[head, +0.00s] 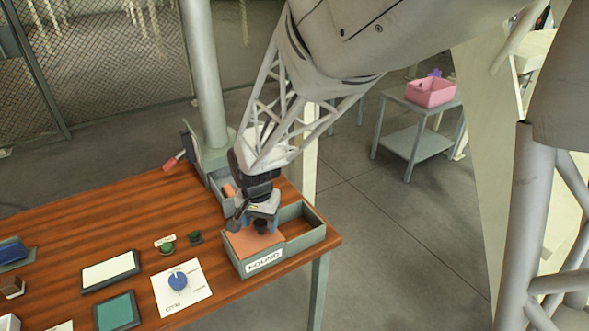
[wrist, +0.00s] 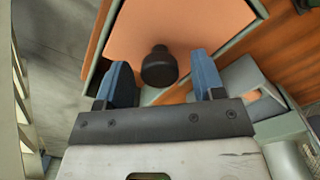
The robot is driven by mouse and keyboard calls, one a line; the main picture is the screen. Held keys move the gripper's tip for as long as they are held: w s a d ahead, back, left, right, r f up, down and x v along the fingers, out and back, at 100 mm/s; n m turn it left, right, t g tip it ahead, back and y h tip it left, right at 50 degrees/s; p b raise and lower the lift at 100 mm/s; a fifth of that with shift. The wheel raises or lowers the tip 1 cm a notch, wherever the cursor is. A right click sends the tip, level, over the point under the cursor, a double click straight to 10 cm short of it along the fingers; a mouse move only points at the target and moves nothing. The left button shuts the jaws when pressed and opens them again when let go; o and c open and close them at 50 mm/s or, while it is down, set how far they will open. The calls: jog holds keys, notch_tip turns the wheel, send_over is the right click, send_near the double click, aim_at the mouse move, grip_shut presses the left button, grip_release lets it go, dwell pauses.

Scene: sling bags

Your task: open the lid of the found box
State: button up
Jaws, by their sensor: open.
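The found box (head: 264,263) is a grey-green tray with a "FOUND" label on its front, at the table's right corner. A salmon lid (head: 243,243) covers its left part; the right part is uncovered and shows a brown inside. The lid also shows in the wrist view (wrist: 190,25). A dark round knob (wrist: 159,66) stands on the lid. My gripper (head: 262,224) is over the lid, pointing down. In the wrist view my gripper (wrist: 164,82) is open, with one blue finger on each side of the knob and gaps between.
On the wooden table (head: 215,285) lie a white card with a blue dial (head: 178,280), green knobs (head: 167,248), and a white pad (head: 110,270). A grey post (head: 205,80) rises behind the box. A pink bin (head: 431,93) stands on a side table.

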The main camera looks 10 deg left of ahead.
grip_shut()
jog(key=w+d, duration=0.7)
jog(key=shift+w+d, duration=0.2)
jog(key=shift+w, duration=0.05)
dwell(0.4)
grip_release()
jog(key=shift+r, duration=0.1)
notch_tip(320, 180, up, 8)
dwell(0.8)
